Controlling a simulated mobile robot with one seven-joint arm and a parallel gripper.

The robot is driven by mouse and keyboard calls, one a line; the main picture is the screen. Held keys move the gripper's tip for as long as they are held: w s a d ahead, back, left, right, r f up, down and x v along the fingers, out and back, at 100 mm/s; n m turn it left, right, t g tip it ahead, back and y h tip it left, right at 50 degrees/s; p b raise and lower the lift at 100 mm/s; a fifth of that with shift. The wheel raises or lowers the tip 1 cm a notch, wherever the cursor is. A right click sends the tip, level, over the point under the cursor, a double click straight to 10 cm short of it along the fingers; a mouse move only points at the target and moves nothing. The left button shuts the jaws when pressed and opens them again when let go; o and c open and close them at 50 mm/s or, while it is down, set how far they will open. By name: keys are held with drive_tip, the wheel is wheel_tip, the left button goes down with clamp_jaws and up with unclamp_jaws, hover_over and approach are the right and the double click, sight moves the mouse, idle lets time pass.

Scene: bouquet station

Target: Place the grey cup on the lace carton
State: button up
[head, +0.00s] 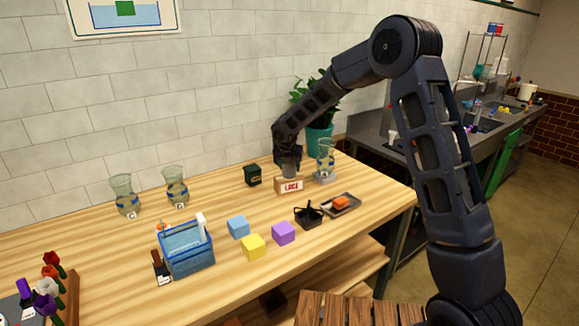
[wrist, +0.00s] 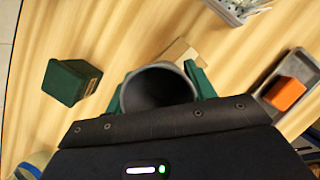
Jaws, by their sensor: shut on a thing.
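The grey cup (head: 290,171) is held upright in my gripper (head: 288,160). In the wrist view the cup's open mouth (wrist: 158,88) shows between the two green fingers, which are shut on it. The lace carton (head: 290,186), a small tan box with a white and red label, stands on the table just below the cup in the head view. In the wrist view a tan corner of the carton (wrist: 181,51) shows beyond the cup; the rest is hidden. I cannot tell whether the cup's base touches the carton's top.
A glass vase (head: 325,158) stands close right of the carton, a dark green box (head: 252,175) to its left. A black holder (head: 309,215) and a tray (head: 352,206) with an orange block (head: 341,202) are in front. Coloured cubes and a blue basket (head: 187,252) lie further left.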

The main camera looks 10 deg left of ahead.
drive_tip(key=o, duration=1)
drive_tip(key=shift+f, duration=0.1)
drive_tip(key=shift+o, duration=0.2)
